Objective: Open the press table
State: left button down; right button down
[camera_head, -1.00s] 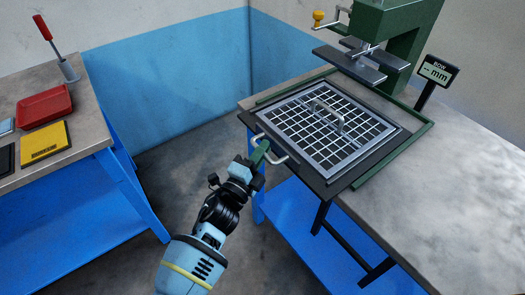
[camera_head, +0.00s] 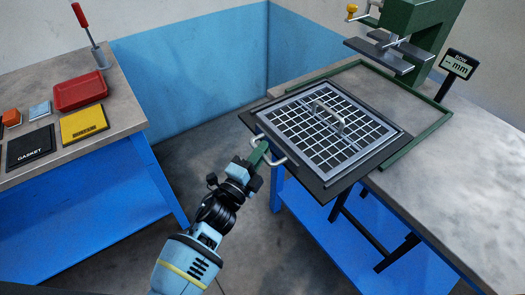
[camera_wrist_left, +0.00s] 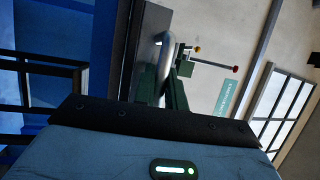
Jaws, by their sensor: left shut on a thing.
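The press table (camera_head: 313,189) is a dark sliding plate with a silver handle (camera_head: 277,160) on its near left edge. It sticks out past the front of the workbench, clear of the press head. A silver sieve frame with a white grid (camera_head: 304,127) and a top handle lies on it. My left gripper (camera_head: 262,155) is shut on the handle. In the left wrist view the handle (camera_wrist_left: 161,72) shows as a curved silver bar at the gripper, with the fingers partly hidden. My right gripper is not in view.
The green press (camera_head: 425,22) stands at the back of the right bench, with a green guide frame (camera_head: 437,122) and a mm display (camera_head: 459,64). The left bench holds a red tray (camera_head: 81,91), yellow box (camera_head: 84,125), black gasket pad (camera_head: 30,147) and red-handled tool (camera_head: 80,16).

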pick_arm(q)
jog(key=shift+f, duration=0.1)
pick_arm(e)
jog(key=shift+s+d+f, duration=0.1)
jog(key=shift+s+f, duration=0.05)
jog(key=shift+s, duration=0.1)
pick_arm(q)
jog(key=c, duration=1.5)
grip_release()
jog(key=shift+o, duration=0.2)
jog(key=shift+s+a, duration=0.15)
jog(key=shift+s, duration=0.05)
jog(key=v, duration=0.7)
jog(key=shift+s, duration=0.2)
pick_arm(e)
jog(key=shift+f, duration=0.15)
pick_arm(q)
jog(key=shift+a, duration=0.1)
